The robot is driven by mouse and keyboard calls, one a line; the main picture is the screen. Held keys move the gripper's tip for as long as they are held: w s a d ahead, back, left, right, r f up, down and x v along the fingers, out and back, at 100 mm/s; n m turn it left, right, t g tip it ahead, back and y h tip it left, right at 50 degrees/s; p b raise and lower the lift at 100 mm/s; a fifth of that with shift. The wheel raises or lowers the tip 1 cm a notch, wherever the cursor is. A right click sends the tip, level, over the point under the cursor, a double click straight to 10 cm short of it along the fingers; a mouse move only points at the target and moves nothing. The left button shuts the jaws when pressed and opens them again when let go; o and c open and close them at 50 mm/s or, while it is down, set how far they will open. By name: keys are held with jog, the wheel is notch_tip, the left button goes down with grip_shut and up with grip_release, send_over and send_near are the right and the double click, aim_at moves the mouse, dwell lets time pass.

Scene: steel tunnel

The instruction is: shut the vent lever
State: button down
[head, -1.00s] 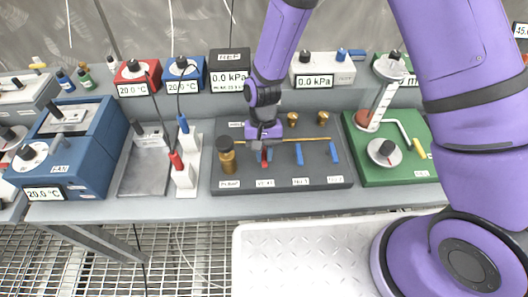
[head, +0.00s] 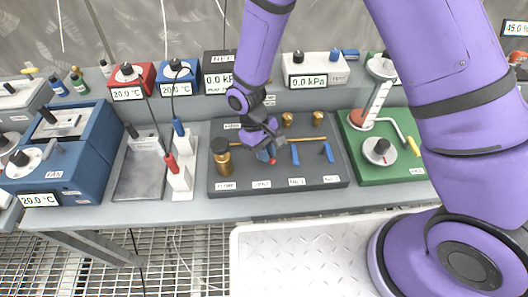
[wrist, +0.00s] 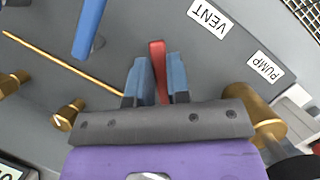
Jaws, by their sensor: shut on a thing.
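The vent lever is red and stands on the dark grey manifold panel (head: 235,181). In the wrist view the red lever (wrist: 158,62) lies between the two blue-grey fingers of my gripper (wrist: 160,80), which are shut on it. The VENT label (wrist: 209,18) is just beyond its tip. In the head view my gripper (head: 265,152) is low over the panel, and only the red tip (head: 272,161) of the lever shows; its base is hidden.
Two blue levers (head: 297,155) (head: 327,152) stand right of my gripper along a thin brass pipe (head: 308,140). A brass pump fitting (head: 223,163) with a black knob is close on the left. A green board (head: 388,169) with a stirrer-like dial stands farther right.

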jog(key=n, duration=0.2)
jog(key=n+t, duration=0.1)
jog(key=w+n+h, duration=0.1)
jog(key=n, duration=0.1)
jog(key=shift+w+d+n+t, duration=0.1)
jog(key=shift+d+n+t, duration=0.2)
jog(key=shift+d+t, duration=0.1)
jog(key=shift+w+n+t, duration=0.3)
jog(key=shift+n+t, duration=0.1)
jog(key=shift+n, duration=0.65)
jog(key=shift+w+n+t, duration=0.25)
jog(key=shift+n+t, duration=0.15)
jog(key=shift+n, duration=0.65)
jog(key=c, duration=1.1)
grip_release()
jog(key=v, duration=1.1)
jog(key=shift+a+f, duration=0.1)
